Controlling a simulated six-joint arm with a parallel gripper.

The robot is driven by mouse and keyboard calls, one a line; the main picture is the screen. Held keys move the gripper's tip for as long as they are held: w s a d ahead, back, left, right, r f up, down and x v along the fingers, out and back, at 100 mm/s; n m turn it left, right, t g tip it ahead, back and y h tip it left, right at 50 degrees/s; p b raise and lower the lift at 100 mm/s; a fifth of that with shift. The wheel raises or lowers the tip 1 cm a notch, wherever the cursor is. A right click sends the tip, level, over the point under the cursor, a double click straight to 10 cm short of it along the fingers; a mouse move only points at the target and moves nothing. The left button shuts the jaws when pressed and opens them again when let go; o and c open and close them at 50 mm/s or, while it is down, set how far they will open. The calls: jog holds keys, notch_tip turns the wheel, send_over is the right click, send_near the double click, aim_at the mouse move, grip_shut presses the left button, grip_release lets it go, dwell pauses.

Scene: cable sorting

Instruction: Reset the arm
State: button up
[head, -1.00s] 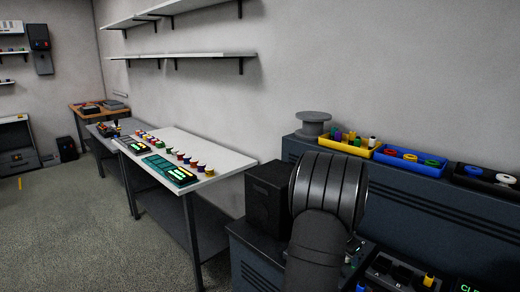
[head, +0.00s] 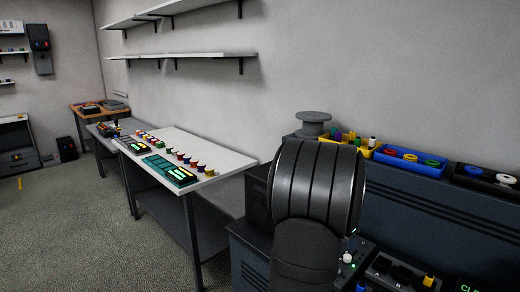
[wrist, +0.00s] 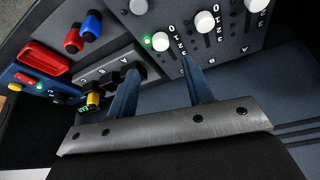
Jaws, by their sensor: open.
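My gripper (wrist: 160,72) shows in the wrist view, with its two dark blue fingers apart and nothing between them. Its fingertips point at a grey control panel with white slider knobs (wrist: 207,21) and a lit green light. I cannot tell how far the fingertips are from the panel. In the head view my black arm stands at the lower middle and the gripper itself is hidden.
The wrist view also shows a red handle (wrist: 42,61), blue and red knobs and a yellow knob (wrist: 93,99). In the head view, a yellow bin (head: 366,152), a blue bin (head: 410,161) and a grey spool (head: 313,122) stand behind. A white table (head: 215,150) is at left.

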jog(key=v, duration=0.9)
jog(key=x, duration=1.7)
jog(key=shift+w+d+f, duration=0.1)
jog(key=shift+f, duration=0.25)
jog(key=w+d, duration=0.3)
jog(key=d, duration=0.1)
jog(key=shift+w+f, duration=0.25)
jog(key=shift+w, duration=0.1)
jog(key=v, duration=1.7)
jog(key=s+a+r+t, duration=0.1)
jog(key=s+a+r, duration=0.3)
jog(key=s+r, duration=0.4)
jog(key=shift+s+a+n, duration=0.25)
jog(key=shift+s+n, duration=0.05)
jog(key=shift+s, duration=1.75)
